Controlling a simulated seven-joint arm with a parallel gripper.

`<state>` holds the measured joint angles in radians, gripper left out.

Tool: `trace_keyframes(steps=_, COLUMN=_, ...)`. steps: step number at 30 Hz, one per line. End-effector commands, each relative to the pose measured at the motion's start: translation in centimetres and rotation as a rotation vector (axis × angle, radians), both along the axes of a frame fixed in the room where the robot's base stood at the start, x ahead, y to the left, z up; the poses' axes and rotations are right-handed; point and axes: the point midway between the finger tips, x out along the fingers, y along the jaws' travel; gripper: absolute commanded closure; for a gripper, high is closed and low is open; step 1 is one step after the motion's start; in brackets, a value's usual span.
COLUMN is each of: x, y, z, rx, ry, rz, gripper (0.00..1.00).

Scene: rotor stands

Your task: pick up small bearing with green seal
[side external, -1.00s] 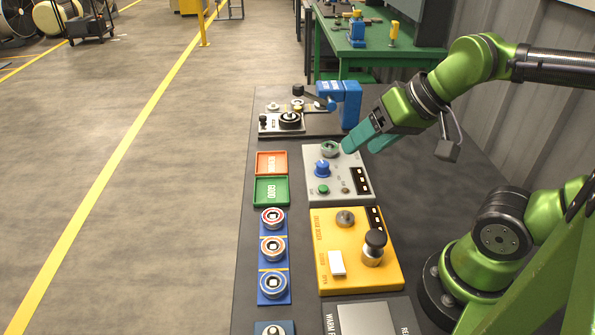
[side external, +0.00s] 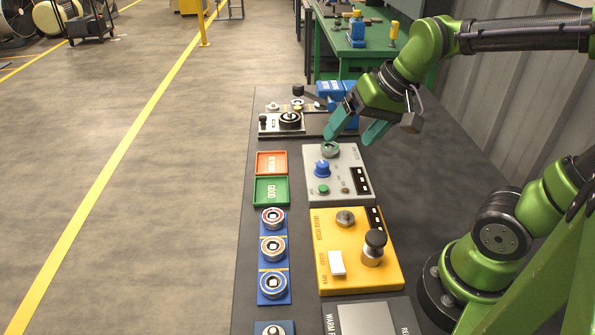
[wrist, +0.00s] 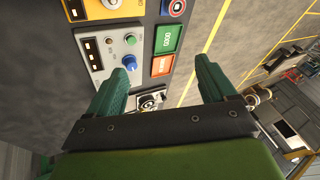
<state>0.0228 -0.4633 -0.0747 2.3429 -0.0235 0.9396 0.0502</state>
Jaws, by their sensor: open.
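A small ring with a greenish seal, seemingly the bearing, (side external: 330,149) sits at the far end of the grey test box (side external: 348,184). My gripper (side external: 348,141) is open and empty, its two teal fingers spread, pointing down. In the side view the left fingertip is just above the ring and the right one is off to its right; how high they are is hard to tell. The wrist view shows both fingers (wrist: 161,68) wide apart and the grey box (wrist: 108,52) at the left. The ring is not visible there, perhaps hidden by the left finger.
A blue knob (side external: 322,168) stands up beside the ring. A blue fixture (side external: 340,92) stands behind. Orange (side external: 271,156) and green (side external: 270,178) trays lie left. A blue rack (side external: 273,297) holds three larger bearings. A yellow box (side external: 330,278) is nearer.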

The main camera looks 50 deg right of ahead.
Motion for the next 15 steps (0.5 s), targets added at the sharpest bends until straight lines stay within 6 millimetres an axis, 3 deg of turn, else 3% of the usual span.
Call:
trace_keyframes(steps=3, x=4.0, y=-3.0, z=-0.2, rx=0.089, ry=0.126, rz=-0.232, gripper=0.16)
trace_keyframes(steps=8, x=8.8, y=-7.7, z=-1.2, rx=0.208, ry=0.29, rz=-0.659, gripper=0.16)
trace_keyframes(steps=15, x=14.6, y=-15.1, z=-3.5, rx=0.332, ry=0.447, rz=-1.493, gripper=0.16)
